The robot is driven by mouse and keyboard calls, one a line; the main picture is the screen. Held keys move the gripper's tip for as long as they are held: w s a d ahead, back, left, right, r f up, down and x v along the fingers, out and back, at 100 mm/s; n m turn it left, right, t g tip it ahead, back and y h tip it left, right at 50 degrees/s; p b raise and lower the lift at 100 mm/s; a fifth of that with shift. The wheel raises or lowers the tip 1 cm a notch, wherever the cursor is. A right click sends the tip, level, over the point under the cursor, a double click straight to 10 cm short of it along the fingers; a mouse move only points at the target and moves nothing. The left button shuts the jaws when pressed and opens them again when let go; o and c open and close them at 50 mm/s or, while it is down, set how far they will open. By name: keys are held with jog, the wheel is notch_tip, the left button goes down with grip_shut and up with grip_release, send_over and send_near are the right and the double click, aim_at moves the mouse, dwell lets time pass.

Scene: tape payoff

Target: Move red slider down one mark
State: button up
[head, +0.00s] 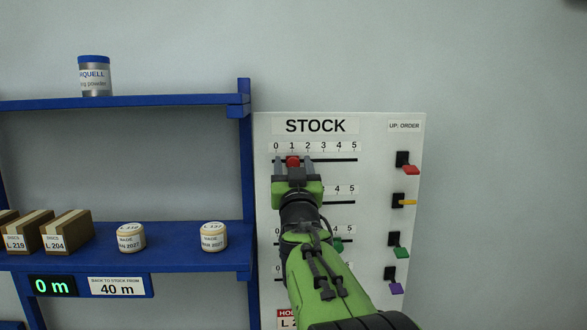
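The red slider (292,161) sits on the top track of the white STOCK board (380,150), under the mark 1 of a scale running 0 to 5. My gripper (294,166) is at this top track, with one finger on each side of the red slider. The fingers look apart, with a small gap between each finger and the slider. My gripper and arm hide most of the left part of the lower tracks.
Red (411,170), yellow (409,202), green (402,252) and purple (396,288) levers stick out at the board's right. A blue shelf (180,262) with boxes and jars stands left.

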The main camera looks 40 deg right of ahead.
jog(key=b+v, duration=0.5)
jog(key=v, duration=1)
jog(key=shift+s+a+f+b, duration=0.2)
jog(key=shift+s+b, duration=0.05)
jog(key=shift+b, duration=0.15)
